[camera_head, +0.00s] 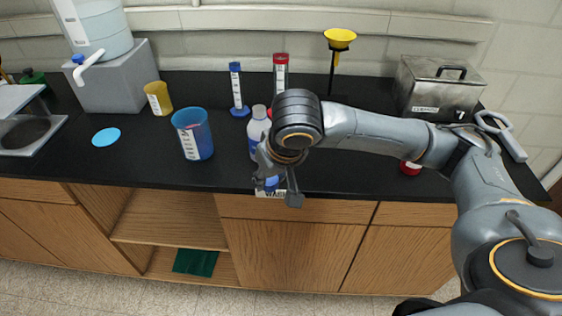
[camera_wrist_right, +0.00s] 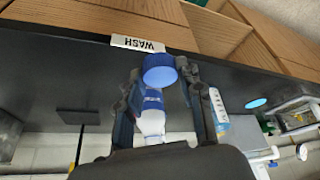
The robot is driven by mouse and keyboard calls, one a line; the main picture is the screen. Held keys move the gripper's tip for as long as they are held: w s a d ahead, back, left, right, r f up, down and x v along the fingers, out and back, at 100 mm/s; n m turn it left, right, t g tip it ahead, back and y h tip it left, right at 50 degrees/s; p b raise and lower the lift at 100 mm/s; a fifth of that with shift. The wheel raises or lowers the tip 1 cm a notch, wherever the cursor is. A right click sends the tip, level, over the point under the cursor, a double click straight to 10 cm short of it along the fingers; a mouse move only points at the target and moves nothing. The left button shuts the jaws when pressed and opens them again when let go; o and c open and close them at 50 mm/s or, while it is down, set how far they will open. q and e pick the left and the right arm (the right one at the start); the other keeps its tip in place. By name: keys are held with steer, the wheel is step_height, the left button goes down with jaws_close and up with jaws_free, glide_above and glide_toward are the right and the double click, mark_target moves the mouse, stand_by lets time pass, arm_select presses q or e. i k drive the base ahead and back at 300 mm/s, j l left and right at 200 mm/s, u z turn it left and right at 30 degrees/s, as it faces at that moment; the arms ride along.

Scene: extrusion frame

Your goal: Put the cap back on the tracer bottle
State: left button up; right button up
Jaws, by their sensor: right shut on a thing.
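My right gripper (camera_head: 272,182) is shut on a blue cap (camera_head: 271,183) near the front edge of the counter. In the right wrist view the blue cap (camera_wrist_right: 160,72) sits between the two fingertips (camera_wrist_right: 160,75). A white bottle with a blue label (camera_head: 257,132) stands upright on the counter just behind the gripper, its pale top without a blue cap. The bottle (camera_wrist_right: 152,118) also shows beyond the cap in the wrist view. The cap is apart from the bottle's top. My arm hides part of the bottle. My left gripper is not in view.
A blue beaker (camera_head: 193,135) stands left of the bottle. Cylinders with a blue top (camera_head: 236,88) and a red top (camera_head: 280,75) stand behind. A red-lidded thing (camera_head: 410,168) and a metal box (camera_head: 436,88) are at right. A blue disc (camera_head: 106,137) lies at left.

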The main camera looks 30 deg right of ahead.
mark_target(259, 121)
steer(key=l+u, duration=0.15)
steer(key=l, duration=1.4)
